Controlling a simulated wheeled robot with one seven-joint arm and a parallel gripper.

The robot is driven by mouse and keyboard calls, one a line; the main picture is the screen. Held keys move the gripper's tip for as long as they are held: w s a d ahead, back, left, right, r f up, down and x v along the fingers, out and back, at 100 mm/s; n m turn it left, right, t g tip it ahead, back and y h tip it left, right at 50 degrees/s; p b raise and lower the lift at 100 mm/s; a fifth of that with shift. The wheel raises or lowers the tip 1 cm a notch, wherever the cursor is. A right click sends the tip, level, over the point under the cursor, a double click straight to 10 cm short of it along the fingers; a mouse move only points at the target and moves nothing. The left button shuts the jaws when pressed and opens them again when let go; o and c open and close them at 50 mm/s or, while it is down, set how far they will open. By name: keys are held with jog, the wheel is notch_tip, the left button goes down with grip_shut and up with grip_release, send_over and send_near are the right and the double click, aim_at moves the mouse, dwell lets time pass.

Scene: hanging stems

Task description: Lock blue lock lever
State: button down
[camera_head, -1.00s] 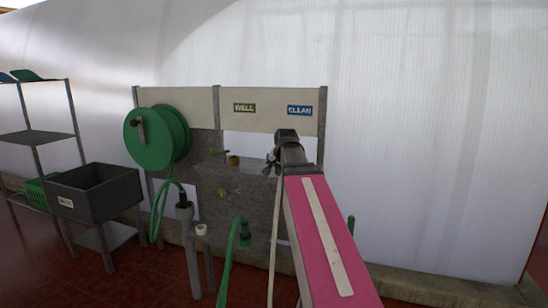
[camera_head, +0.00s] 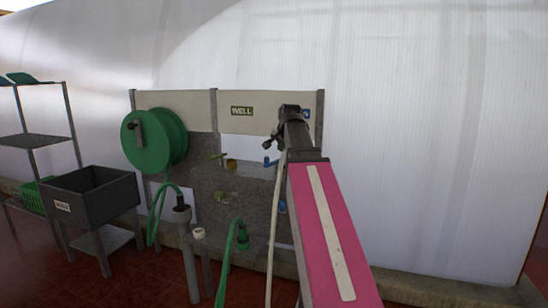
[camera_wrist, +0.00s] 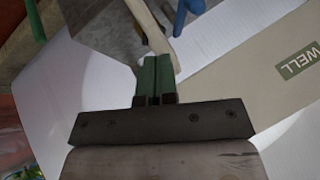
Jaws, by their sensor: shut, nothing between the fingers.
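The small blue lever (camera_head: 268,161) shows on the grey panel, just left of my arm. Part of a blue thing, likely the same lever, shows at the top edge of the wrist view (camera_wrist: 188,8). My gripper (camera_wrist: 156,62) is shut and empty, its two green fingertips touching. The fingertips are apart from the blue part, which lies beyond and to the right of them. In the head view my arm hides part of the panel, and the fingers are not clear there. Whether the lever stands locked cannot be told.
The board carries a WELL sign (camera_head: 242,111), a green hose reel (camera_head: 154,140) and a brass fitting (camera_head: 231,164). A green hose (camera_head: 226,262) rises in front. A pale band (camera_wrist: 152,28) runs close to the fingertips. A dark bin (camera_head: 92,192) stands at left.

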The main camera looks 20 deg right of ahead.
send_near(270, 164)
notch_tip(270, 164, down, 4)
jog(key=d, duration=0.3)
jog(key=shift+w+a+f, duration=0.1)
jog(key=shift+w+a, duration=0.55)
jog(key=shift+w, duration=0.15)
jog(key=shift+w+a+f, duration=0.15)
jog(key=shift+w+a, duration=0.55)
jog(key=shift+w, duration=0.1)
jog(key=shift+a, duration=0.15)
